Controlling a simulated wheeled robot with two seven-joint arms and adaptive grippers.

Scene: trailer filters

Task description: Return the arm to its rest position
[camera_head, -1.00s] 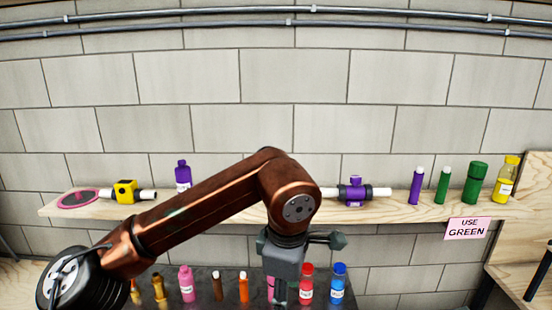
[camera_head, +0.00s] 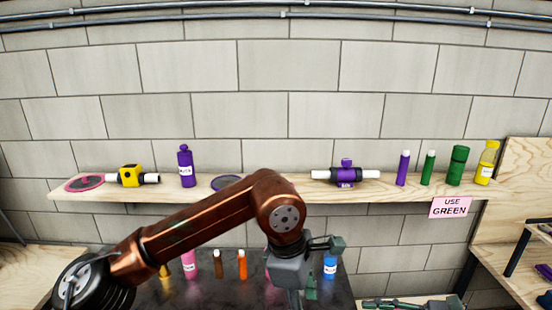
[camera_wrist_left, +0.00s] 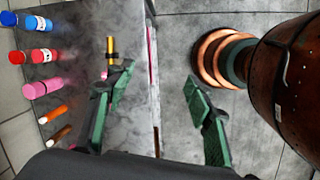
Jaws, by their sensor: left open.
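My left arm (camera_head: 205,222) comes in from the lower left, bends at a raised elbow and drops to my left gripper (camera_head: 297,290) at the bottom of the head view. The gripper hangs in front of the dark table, hiding part of the bottle row. In the left wrist view the gripper's green fingers (camera_wrist_left: 160,85) are wide apart with nothing held between them. The table edge and grey floor show beneath them.
Bottles stand on the dark table (camera_head: 210,293), including orange (camera_head: 242,266) and blue (camera_head: 330,267) ones. A wooden shelf (camera_head: 270,190) behind holds bottles and valve-like fittings. A grey-green part (camera_head: 410,302), unclear, shows at the bottom right. Wooden shelving (camera_head: 520,255) stands at the right.

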